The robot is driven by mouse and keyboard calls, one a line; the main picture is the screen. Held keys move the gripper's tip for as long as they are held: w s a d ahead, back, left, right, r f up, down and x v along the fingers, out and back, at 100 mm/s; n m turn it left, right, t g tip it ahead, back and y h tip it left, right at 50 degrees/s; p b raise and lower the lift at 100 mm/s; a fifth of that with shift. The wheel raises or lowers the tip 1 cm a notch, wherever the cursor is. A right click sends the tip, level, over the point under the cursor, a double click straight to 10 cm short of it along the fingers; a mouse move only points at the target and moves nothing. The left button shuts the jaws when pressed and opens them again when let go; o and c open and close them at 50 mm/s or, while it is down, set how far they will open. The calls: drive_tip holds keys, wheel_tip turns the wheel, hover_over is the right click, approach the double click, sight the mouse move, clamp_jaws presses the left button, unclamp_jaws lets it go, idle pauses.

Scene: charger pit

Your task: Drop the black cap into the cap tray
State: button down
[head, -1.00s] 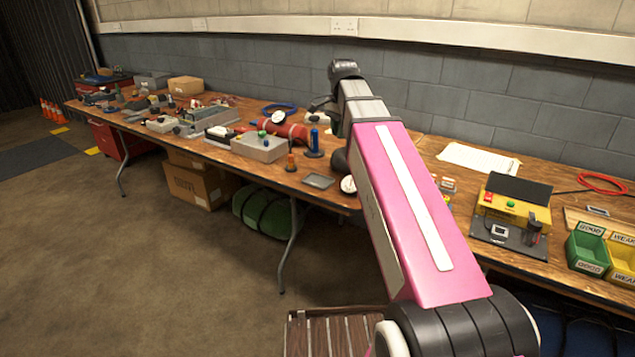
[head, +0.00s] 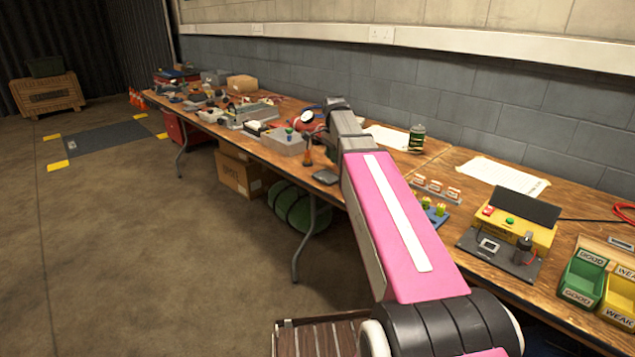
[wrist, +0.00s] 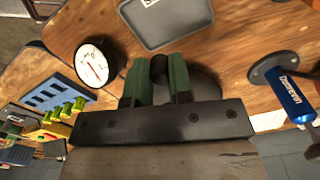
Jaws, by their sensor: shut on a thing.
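My gripper (wrist: 158,82), with green finger pads, is shut on the black cap (wrist: 158,66) in the wrist view. The cap is small and dark, and the fingers partly cover it. The cap tray (wrist: 165,35), a shallow grey tray, lies on the bench just beyond the fingertips at the top of that view, cut off by the frame. The tray also shows in the head view (head: 326,176), near the bench's front edge. My arm hides the gripper and cap there.
A round white-faced gauge (wrist: 96,63) lies left of the gripper. A blue cylinder on a dark base (wrist: 293,98) is at the right. A blue rack (wrist: 48,95) holds several yellow-green pieces. A yellow tester (head: 515,225) stands further right on the bench.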

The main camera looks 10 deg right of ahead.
sight(332, 178)
drive_tip(key=shift+a+f, duration=0.3)
drive_tip(key=shift+f, duration=2.95)
drive_tip(key=shift+d, duration=0.1)
drive_tip(key=c, duration=0.9)
unclamp_jaws()
drive_tip(key=shift+c, duration=0.2)
wheel_tip(332, 178, up, 11)
drive_tip(key=shift+f, duration=0.1)
